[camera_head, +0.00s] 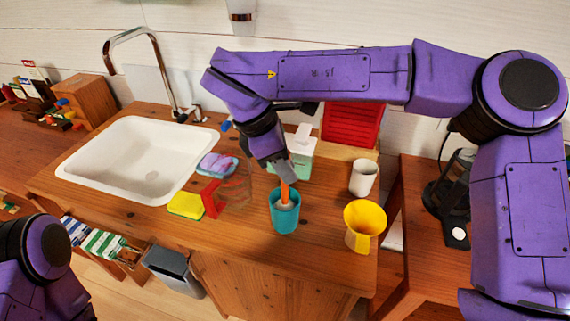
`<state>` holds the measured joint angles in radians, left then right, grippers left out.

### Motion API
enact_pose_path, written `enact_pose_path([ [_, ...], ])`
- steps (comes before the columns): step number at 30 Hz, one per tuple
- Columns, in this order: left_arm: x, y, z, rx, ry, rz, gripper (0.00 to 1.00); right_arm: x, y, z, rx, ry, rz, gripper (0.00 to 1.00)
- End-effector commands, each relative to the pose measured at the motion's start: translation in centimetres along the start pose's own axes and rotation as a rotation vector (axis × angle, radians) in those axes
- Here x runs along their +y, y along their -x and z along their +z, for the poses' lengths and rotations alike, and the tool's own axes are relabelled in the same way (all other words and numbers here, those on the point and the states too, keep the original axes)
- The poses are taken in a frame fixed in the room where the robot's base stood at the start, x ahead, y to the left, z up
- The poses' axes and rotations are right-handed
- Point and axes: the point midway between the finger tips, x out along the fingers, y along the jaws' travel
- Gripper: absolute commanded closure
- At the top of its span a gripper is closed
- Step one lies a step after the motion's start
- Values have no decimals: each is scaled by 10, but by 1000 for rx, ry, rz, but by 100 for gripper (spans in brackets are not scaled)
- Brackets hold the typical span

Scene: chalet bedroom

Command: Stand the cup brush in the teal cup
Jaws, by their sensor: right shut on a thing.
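The teal cup (285,219) stands upright on the wooden counter, right of the sink. The cup brush has an orange handle (285,190) and a pale head (284,204) that shows inside the cup's mouth. The brush stands about upright. My right gripper (284,178) is above the cup, pointing down, shut on the top of the orange handle. The lower part of the brush is hidden by the cup wall, so I cannot tell whether it touches the bottom. My left arm shows at the lower left, but its gripper is out of view.
A yellow cup (364,226) and a white cup (363,177) stand right of the teal cup. A yellow sponge (186,205), a red-ended clear object (212,198) and a mint dispenser (300,157) are close by. The white sink (137,160) is at left. The counter's front strip is clear.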

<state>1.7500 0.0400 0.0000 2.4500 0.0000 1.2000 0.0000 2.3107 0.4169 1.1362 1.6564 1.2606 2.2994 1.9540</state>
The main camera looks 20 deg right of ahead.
Motion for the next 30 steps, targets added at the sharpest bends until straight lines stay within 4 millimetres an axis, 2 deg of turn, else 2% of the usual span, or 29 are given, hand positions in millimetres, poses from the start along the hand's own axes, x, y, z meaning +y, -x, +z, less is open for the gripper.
enact_pose_path([
  [4, 0, 0, 0, 0, 0, 0, 57, 0, 1, 0, 0, 0, 0, 100],
  [5, 0, 0, 0, 0, 0, 0, 57, 0, 1, 0, 0, 0, 0, 71],
  [7, 0, 0, 0, 0, 0, 0, 57, 0, 1, 0, 0, 0, 0, 48],
  [17, 0, 0, 0, 0, 0, 0, 57, 0, 4, 0, 0, -1, 1, 48],
  [20, 0, -1, 0, 0, 0, 0, 57, 0, 19, 0, 0, -2, 4, 48],
  [27, 0, 0, 0, 0, 0, 0, 57, 0, 77, 0, -1, -3, 5, 48],
  [30, 0, 2, -1, 0, 0, 0, 57, 0, 95, 0, -1, -2, 3, 48],
])
